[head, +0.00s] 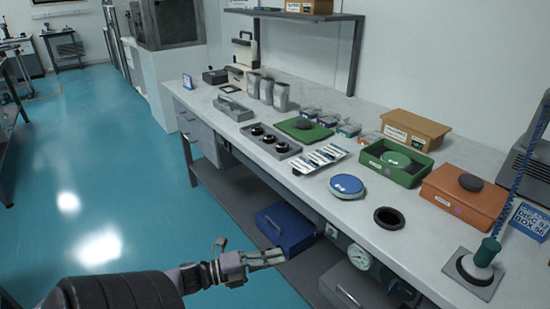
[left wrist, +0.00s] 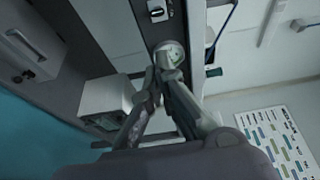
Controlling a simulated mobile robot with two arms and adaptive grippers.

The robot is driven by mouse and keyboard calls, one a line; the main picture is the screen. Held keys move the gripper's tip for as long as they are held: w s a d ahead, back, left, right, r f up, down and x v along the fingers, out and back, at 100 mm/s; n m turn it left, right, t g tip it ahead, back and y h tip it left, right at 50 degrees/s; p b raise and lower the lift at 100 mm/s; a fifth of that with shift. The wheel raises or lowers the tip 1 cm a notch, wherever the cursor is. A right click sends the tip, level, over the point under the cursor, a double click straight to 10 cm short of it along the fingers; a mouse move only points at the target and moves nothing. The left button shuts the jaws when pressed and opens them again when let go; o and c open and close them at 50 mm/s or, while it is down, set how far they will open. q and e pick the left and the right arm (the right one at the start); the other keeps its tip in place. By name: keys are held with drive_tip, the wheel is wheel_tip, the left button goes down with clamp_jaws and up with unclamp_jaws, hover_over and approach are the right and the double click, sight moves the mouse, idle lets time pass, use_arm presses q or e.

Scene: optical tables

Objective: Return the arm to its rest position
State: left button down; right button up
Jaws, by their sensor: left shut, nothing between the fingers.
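My left arm comes in from the bottom left of the head view. Its gripper (head: 284,257) is shut and empty, held in front of the bench and below the level of its top. In the left wrist view the two fingers of the gripper (left wrist: 166,58) meet near a round white gauge. My right gripper is in neither view.
The long bench (head: 330,208) carries a green bin (head: 376,164), an orange bin (head: 455,207), a blue round disc (head: 347,186) and a tray of black rings (head: 270,140). A blue box (head: 286,232) sits on the lower shelf. The teal floor (head: 120,180) at left is clear.

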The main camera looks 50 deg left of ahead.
use_arm(q)
drive_tip(key=s+a+f+n+g+y+p, duration=0.1)
drive_tip(key=s+f+n+g+y, duration=0.45)
drive_tip(key=f, duration=0.85)
drive_tip(key=s+a+f+n+y+p, duration=0.1)
drive_tip(key=s+f+n+y, duration=0.25)
drive_tip(key=f+n, duration=0.7)
drive_tip(key=s+d+f+n+g+p, duration=0.1)
drive_tip(key=s+d+f+n+g, duration=0.1)
drive_tip(key=s+d+f+g, duration=0.3)
drive_tip(key=s+d+f+n+g+h+p, duration=0.1)
drive_tip(key=s+d+f+g, duration=0.4)
drive_tip(key=s+d+f, duration=0.8)
drive_tip(key=s+d+n, duration=0.1)
drive_tip(key=s, duration=0.3)
drive_tip(key=shift+s+f+n, duration=0.25)
drive_tip(key=shift+s+n, duration=0.05)
drive_tip(key=shift+d, duration=0.1)
